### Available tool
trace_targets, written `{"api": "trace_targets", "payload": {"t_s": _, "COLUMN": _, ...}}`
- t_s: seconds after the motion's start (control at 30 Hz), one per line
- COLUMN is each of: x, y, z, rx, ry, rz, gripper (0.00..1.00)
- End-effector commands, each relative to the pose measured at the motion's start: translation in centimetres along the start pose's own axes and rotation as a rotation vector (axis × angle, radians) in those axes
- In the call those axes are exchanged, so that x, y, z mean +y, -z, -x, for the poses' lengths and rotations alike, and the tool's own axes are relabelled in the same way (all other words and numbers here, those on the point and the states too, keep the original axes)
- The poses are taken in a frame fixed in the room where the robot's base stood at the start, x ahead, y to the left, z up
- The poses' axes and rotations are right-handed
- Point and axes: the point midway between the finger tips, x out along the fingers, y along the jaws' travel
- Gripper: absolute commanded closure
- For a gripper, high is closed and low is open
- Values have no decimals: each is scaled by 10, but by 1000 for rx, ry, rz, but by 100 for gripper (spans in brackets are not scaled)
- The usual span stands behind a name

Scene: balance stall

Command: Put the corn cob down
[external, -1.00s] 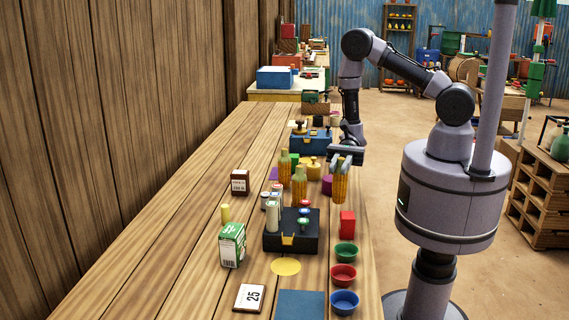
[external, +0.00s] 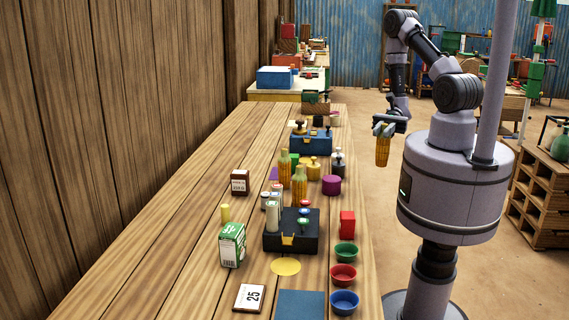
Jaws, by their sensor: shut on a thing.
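My gripper (external: 383,130) is shut on a corn cob (external: 382,152) near the cob's top end. The cob is yellow, hangs roughly upright and is held in the air to the right of the long wooden table's (external: 180,235) right edge, over the floor. Two similar yellow-orange cob-like things stand on the table, one in front (external: 299,182) and one just behind it (external: 284,168).
A purple cylinder (external: 331,185) and a dark weight (external: 338,163) stand near the table's right edge. A black scale (external: 290,241), red block (external: 347,224) and green (external: 346,250), red (external: 343,275) and blue (external: 344,301) bowls are nearer. The table's left side is mostly clear.

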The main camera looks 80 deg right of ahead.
Motion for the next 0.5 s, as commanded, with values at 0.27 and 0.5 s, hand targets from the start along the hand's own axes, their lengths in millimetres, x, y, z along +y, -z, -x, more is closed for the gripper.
{"api": "trace_targets", "payload": {"t_s": 0.27, "x": -74, "y": 12, "z": -29, "rx": 1, "ry": -7, "rz": 8, "gripper": 100}}
{"api": "trace_targets", "payload": {"t_s": 0.5, "x": -137, "y": 16, "z": -52, "rx": 0, "ry": -1, "rz": 4, "gripper": 100}}
